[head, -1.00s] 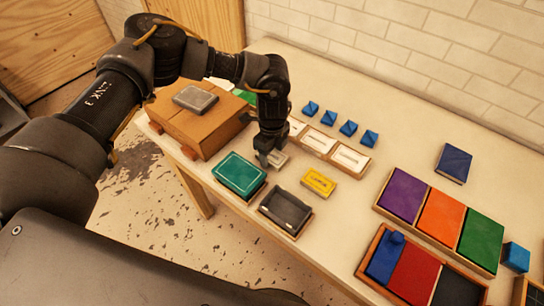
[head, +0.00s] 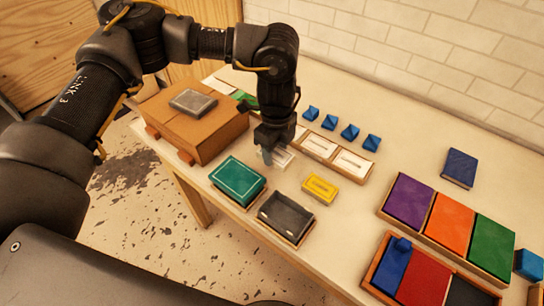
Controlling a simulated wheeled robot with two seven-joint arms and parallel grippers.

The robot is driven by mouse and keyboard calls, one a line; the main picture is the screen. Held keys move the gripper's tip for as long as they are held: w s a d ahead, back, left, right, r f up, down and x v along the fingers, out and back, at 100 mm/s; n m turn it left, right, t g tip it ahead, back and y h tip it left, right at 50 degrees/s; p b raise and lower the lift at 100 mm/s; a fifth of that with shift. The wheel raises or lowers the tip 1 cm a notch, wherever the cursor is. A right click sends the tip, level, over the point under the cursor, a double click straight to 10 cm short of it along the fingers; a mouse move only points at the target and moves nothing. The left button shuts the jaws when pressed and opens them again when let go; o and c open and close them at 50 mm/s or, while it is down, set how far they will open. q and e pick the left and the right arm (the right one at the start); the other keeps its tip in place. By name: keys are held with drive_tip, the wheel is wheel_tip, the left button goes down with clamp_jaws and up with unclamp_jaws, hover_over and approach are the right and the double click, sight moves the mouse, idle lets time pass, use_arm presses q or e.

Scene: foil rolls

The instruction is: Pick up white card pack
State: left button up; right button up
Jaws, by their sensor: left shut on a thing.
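The white card pack (head: 279,158) is a small pale block in the head view, just behind the gap between the green box and the yellow pack. My left gripper (head: 270,154) points down at it and is shut on it; the fingers and wrist hide part of the pack. I cannot tell how far the pack is above the table. My right gripper is not in view.
Close by are a green box (head: 238,181), an open dark tray (head: 286,217) and a yellow pack (head: 320,188). White cards (head: 352,163) in a wooden tray and several blue pieces (head: 349,132) stand behind. A brown box (head: 196,132) is at left; coloured trays (head: 436,221) are at right.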

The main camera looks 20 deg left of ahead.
use_arm(q)
drive_tip(key=s+d+r+b, duration=0.2)
drive_tip(key=s+d+r, duration=0.3)
drive_tip(key=s, duration=0.3)
drive_tip(key=shift+s+d+r+b, duration=0.25)
drive_tip(key=shift+s+b, duration=0.05)
drive_tip(key=shift+b, duration=0.05)
drive_tip(key=shift+a, duration=0.1)
idle(0.5)
drive_tip(key=a+f+n, duration=0.1)
drive_tip(key=a+n, duration=0.2)
drive_tip(key=a, duration=0.2)
drive_tip(key=w+a+f+n, duration=0.1)
drive_tip(key=a+f+n, duration=0.1)
drive_tip(key=a+n, duration=0.2)
drive_tip(key=w+a+f+n, duration=0.1)
drive_tip(key=a+f+n, duration=0.1)
drive_tip(key=a+n, duration=0.2)
drive_tip(key=shift+w+a+f, duration=0.1)
drive_tip(key=shift+w+a, duration=0.05)
drive_tip(key=shift+a, duration=0.4)
drive_tip(key=shift+w+a+f, duration=0.1)
drive_tip(key=shift+a, duration=0.6)
drive_tip(key=shift+s+n, duration=0.1)
drive_tip(key=shift+n, duration=0.2)
